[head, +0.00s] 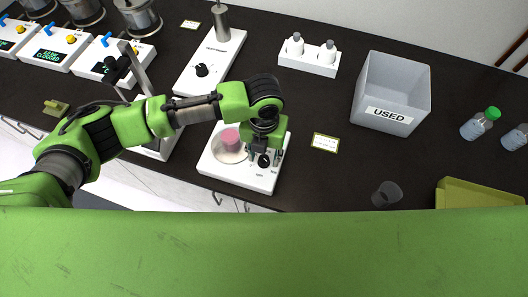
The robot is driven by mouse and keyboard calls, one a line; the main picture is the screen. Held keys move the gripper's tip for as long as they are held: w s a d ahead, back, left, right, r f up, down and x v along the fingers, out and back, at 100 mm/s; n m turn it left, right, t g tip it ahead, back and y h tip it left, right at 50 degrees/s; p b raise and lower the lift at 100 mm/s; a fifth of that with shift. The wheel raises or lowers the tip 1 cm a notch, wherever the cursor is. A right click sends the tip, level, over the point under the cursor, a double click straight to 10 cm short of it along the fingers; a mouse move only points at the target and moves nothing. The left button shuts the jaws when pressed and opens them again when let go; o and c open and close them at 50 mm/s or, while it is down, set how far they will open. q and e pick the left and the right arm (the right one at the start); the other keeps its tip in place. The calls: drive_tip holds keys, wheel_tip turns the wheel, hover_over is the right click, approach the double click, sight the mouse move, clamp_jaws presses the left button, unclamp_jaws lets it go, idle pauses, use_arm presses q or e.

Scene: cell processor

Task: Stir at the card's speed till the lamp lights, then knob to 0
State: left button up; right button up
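A white stirrer (238,178) stands near the table's front edge, with a vessel of pink liquid (231,137) on its round plate. A black knob (264,161) shows on the stirrer's front right. My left gripper (259,149) points down right at the knob; the wrist covers part of it, and I cannot tell whether the fingers touch or grip it. A small card (325,143) lies right of the stirrer; its writing is too small to read. I cannot make out a lit lamp. My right gripper is out of view.
A grey bin marked USED (391,115), a white rack with two bottles (308,65) and a white device with a knob (208,62) stand behind. A dark cup (386,194), green-capped bottle (480,124) and olive tray (478,192) are at right.

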use_arm(q)
drive_tip(key=shift+f, duration=0.1)
clamp_jaws()
